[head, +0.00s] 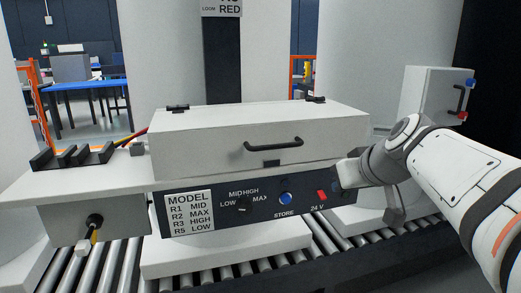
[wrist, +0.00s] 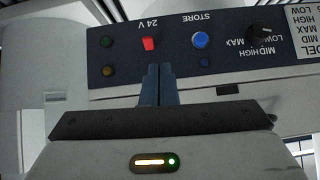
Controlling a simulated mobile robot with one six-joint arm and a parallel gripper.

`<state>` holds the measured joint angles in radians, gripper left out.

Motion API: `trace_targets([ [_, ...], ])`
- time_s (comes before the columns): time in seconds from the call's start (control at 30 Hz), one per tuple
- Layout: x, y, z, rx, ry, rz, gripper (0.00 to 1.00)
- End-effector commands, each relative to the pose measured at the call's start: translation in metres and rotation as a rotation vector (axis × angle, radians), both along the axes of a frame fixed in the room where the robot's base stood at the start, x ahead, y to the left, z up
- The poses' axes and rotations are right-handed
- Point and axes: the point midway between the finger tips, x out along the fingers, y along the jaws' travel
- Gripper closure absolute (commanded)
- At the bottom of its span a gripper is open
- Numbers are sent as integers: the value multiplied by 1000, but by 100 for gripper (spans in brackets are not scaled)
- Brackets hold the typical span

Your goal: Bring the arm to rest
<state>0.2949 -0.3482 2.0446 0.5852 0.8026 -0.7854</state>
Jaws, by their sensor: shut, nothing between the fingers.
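My arm reaches in from the right in the head view, and its end is by the right end of the dark control panel (head: 260,200). The fingers are hidden there. In the wrist view my gripper (wrist: 157,70) is shut and empty, its fingertips just below the panel's red 24 V switch (wrist: 149,43) in the picture. The blue STORE button (wrist: 200,40) is beside them to the right. The black mode knob (head: 244,204) is left of the blue button in the head view. I cannot tell whether the fingertips touch the panel.
A white box with a lid and black handle (head: 273,144) sits above the panel. A model card (head: 188,213) is on the panel's left. Metal rollers (head: 110,270) run underneath. A white cabinet (head: 432,92) with a handle stands at the back right. White columns stand behind.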

Motion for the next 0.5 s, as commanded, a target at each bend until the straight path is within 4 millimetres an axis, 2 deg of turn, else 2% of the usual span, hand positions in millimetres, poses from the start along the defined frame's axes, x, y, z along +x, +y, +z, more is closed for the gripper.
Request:
trace_targets([
  [0.03, -9, 8, 16, 5, 44, -1, 100],
  [0.3, -69, 34, 18, 0, 312, -67, 100],
  [0.5, -117, 41, 23, -50, 476, -135, 100],
])
